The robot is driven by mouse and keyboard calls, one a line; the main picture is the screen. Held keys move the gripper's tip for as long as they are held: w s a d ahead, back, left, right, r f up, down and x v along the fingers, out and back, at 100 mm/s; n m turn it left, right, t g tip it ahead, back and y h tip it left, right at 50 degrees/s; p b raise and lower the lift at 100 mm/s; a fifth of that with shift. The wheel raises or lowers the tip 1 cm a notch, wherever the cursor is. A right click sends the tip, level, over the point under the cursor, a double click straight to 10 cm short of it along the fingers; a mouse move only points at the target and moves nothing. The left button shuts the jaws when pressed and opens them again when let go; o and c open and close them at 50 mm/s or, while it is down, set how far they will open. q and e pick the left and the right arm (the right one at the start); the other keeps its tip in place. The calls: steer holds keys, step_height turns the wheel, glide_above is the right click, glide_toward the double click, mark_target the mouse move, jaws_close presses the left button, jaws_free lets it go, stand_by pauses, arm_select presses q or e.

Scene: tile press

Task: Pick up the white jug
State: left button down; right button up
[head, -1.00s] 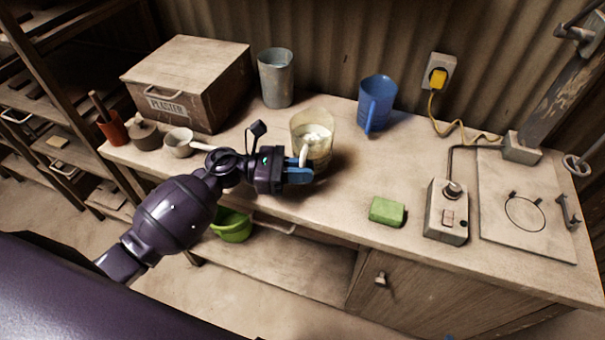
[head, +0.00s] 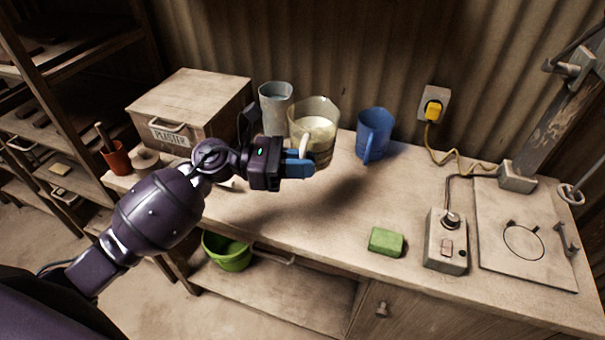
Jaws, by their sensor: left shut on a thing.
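The white jug (head: 316,128) is a see-through, off-white vessel with a pale handle and whitish contents. It is upright and off the bench, with a shadow on the bench top below and to its right. My left gripper (head: 301,166) is shut on the jug's handle, on the near side of the jug. The blue fingers partly hide the handle. My right gripper is not in view.
A grey metal cup (head: 274,106) stands behind the jug and a blue jug (head: 374,135) to its right. The plaster box (head: 190,105) is at the back left. A green block (head: 385,241) and a switch box (head: 446,240) lie right. The bench (head: 330,225) middle is clear.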

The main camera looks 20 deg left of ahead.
mark_target(304, 148)
arm_select(q)
steer(key=shift+r, duration=3)
steer(key=shift+d+r, duration=0.1)
